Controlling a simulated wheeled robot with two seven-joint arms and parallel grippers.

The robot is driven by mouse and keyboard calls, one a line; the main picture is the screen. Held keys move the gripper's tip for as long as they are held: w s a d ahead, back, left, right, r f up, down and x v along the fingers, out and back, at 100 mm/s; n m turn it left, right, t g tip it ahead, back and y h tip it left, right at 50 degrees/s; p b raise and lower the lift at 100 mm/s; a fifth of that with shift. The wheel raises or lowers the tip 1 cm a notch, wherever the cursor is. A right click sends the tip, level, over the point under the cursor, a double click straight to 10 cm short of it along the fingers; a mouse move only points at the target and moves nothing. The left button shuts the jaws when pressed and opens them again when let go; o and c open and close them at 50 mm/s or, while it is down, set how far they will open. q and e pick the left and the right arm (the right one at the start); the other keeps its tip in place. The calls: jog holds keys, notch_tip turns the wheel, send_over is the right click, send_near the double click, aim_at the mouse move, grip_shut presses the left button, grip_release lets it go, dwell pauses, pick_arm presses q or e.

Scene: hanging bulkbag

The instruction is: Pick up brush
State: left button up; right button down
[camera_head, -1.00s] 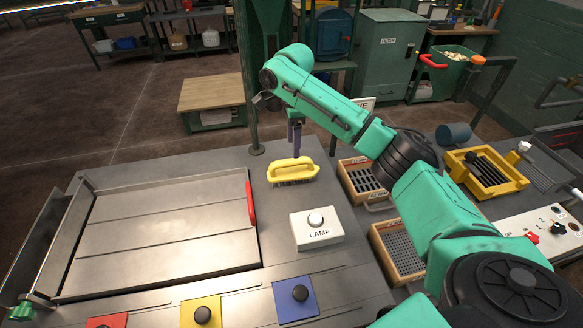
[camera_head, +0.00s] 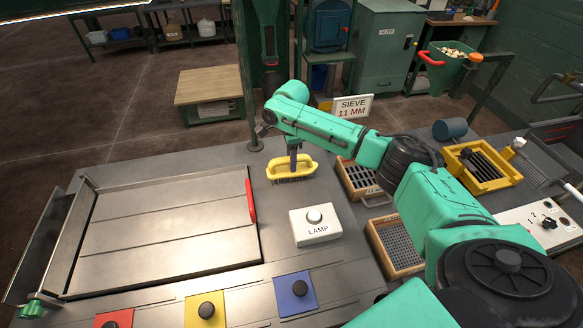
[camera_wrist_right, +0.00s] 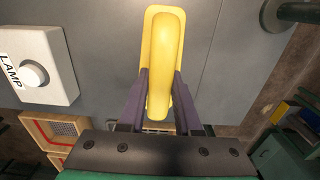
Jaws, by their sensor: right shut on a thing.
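The yellow brush (camera_head: 291,169) with dark bristles sits on the grey bench, behind the white lamp box. My right gripper (camera_head: 293,156) reaches down onto its handle from above. In the right wrist view, the brush (camera_wrist_right: 166,60) lies between the two purple fingers of my right gripper (camera_wrist_right: 160,100), which are shut on its handle. The bristles seem to be at the bench top; I cannot tell whether they touch it. My left gripper does not show.
A white lamp box (camera_head: 315,228) stands in front of the brush. A metal tray (camera_head: 150,261) with a red handle lies to the left. Sieve boxes (camera_head: 395,246) and a "SIEVE 11 MM" sign (camera_head: 352,107) are to the right. Bare bench lies left of the brush.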

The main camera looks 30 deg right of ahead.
jog(key=shift+r, duration=0.1)
notch_tip(320, 180, up, 20)
